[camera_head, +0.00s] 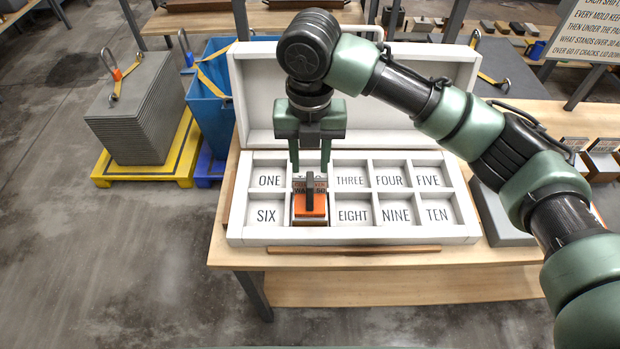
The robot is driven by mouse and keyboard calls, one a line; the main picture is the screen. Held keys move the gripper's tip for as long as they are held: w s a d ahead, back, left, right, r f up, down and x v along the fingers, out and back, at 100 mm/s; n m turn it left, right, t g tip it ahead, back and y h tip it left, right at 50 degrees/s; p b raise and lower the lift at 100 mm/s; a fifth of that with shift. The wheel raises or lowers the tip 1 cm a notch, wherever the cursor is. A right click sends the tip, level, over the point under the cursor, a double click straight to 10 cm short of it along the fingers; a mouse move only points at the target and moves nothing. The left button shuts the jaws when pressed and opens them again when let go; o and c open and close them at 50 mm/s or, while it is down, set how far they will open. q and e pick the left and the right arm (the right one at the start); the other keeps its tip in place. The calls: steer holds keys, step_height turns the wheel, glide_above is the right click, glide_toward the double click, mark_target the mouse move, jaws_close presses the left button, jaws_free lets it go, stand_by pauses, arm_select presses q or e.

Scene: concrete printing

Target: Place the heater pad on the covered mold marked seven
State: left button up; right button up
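A white case (338,238) with two rows of marked compartments stands on the wooden table. An orange block with a black upright handle, which looks like the heater pad (311,207), is in the lower row between SIX and EIGHT. It covers any mark there, and I cannot tell how it rests on what is beneath. My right gripper (310,170) is just above and behind it, pointing down, its two fingers spread wide with a gap around the handle's top. A dark lettered piece (301,188) shows partly behind the handle. My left gripper is out of view.
The case's raised lid (262,100) stands behind the compartments. A thin wooden strip (350,249) lies along the case's front. Grey slabs on a yellow pallet (150,172) and a blue bin (205,100) stand to the left. The floor at front left is clear.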

steer(key=shift+r, duration=1.45)
